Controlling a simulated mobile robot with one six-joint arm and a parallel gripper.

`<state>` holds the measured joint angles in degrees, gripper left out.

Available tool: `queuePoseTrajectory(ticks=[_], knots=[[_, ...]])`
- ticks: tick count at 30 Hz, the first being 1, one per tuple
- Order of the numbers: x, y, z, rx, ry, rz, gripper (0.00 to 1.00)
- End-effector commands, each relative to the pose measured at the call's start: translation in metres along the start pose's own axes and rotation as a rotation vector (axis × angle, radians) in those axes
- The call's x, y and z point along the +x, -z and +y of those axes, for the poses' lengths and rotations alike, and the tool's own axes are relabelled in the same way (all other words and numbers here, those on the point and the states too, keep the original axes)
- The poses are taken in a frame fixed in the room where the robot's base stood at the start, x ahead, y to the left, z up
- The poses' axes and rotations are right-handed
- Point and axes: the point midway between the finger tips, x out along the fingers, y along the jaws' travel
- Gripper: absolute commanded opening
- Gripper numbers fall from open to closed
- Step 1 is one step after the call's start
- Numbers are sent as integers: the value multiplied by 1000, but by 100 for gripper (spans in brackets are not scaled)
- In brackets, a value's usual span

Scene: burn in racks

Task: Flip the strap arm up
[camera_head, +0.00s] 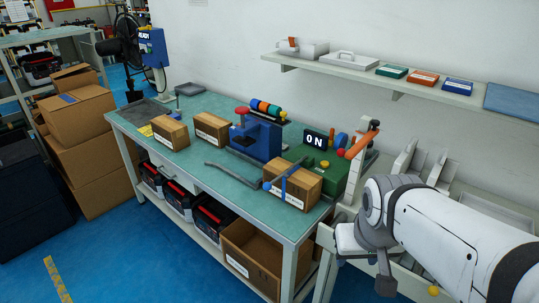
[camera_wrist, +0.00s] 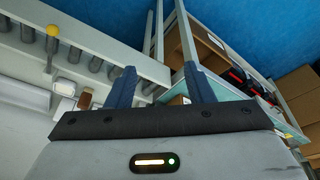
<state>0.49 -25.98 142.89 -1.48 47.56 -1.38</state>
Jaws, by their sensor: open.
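A green machine (camera_head: 322,168) with a display reading "ON" stands at the right end of the teal workbench in the head view. An orange bar (camera_head: 362,141) slants up to the right on a pale post at its right side. A blue bar (camera_head: 284,180) crosses the carton (camera_head: 293,187) in front of the machine. I cannot tell for sure which bar is the strap arm. My gripper (camera_wrist: 160,86) is open, its two blue fingers apart with nothing between them, pointing down past a bench edge. The wrist view does not show the green machine clearly.
A roller conveyor (camera_wrist: 95,58) with a yellow knob (camera_wrist: 53,31) lies at the left in the wrist view. A blue press-like device (camera_head: 262,138) and two more cartons (camera_head: 171,132) stand on the bench. A wall shelf (camera_head: 365,72) hangs above. The blue floor (camera_head: 120,255) is open at front left.

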Motion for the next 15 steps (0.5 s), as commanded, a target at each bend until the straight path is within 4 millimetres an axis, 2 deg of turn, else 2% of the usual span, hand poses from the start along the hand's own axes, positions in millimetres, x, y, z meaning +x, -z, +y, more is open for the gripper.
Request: queuePoseTrajectory(ticks=[2,8,12,15], knots=[[19,20,10,-33,-31,61,47],[71,109,19,-251,-119,346,47],[102,170,8,-436,-149,571,47],[123,204,-15,-579,-120,732,47]])
